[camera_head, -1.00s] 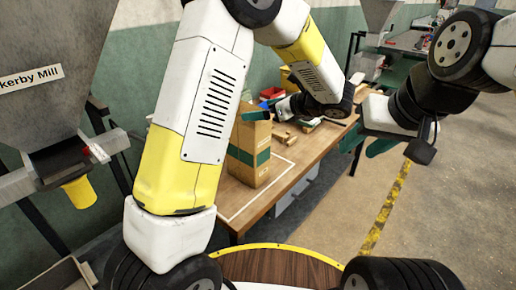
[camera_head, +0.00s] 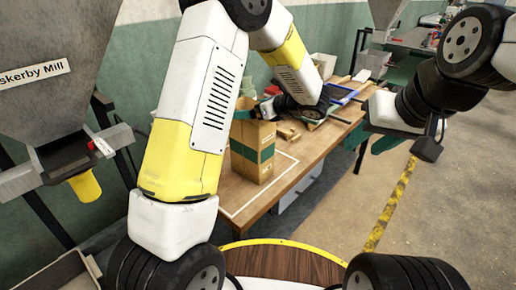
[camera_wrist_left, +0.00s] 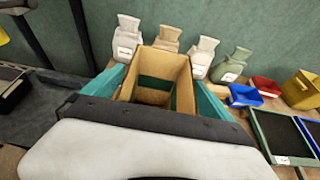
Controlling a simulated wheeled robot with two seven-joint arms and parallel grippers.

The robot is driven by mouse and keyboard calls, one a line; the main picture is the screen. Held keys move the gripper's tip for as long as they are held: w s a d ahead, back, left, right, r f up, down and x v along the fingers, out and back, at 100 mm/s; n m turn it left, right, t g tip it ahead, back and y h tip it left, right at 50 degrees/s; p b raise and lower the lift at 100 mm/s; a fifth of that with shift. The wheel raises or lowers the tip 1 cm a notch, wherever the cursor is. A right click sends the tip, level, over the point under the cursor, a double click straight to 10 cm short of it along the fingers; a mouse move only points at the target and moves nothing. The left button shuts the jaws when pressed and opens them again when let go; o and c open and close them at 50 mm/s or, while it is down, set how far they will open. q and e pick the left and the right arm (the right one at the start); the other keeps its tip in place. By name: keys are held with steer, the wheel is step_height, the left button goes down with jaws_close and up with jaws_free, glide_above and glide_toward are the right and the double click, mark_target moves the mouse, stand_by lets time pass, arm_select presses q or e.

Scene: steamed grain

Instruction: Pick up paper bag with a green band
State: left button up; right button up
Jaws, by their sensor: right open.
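The paper bag with a green band (camera_head: 248,166) stands upright on the wooden table in the head view. In the left wrist view I look down into the open top of this brown bag (camera_wrist_left: 181,75). My left gripper (camera_wrist_left: 160,88) is open, with one teal finger on each side of the bag. I cannot tell whether the fingers touch it. In the head view my left forearm and wrist are above and behind the bag, and a teal finger shows at its top. My right gripper (camera_head: 386,144) is open and empty, off the table's right side, partly hidden by its wrist.
The wooden table (camera_head: 240,200) has a white outline around the bag. Several small sacks (camera_wrist_left: 127,35) stand along the wall. A blue bin (camera_wrist_left: 244,97), a red bin (camera_wrist_left: 266,87) and a dark tray (camera_wrist_left: 280,135) lie to the right. A mill (camera_head: 50,60) stands at left.

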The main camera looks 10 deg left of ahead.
arm_select(q)
steer(key=c, duration=1.8)
steer(key=shift+r, duration=0.1)
steer(key=shift+r, duration=0.1)
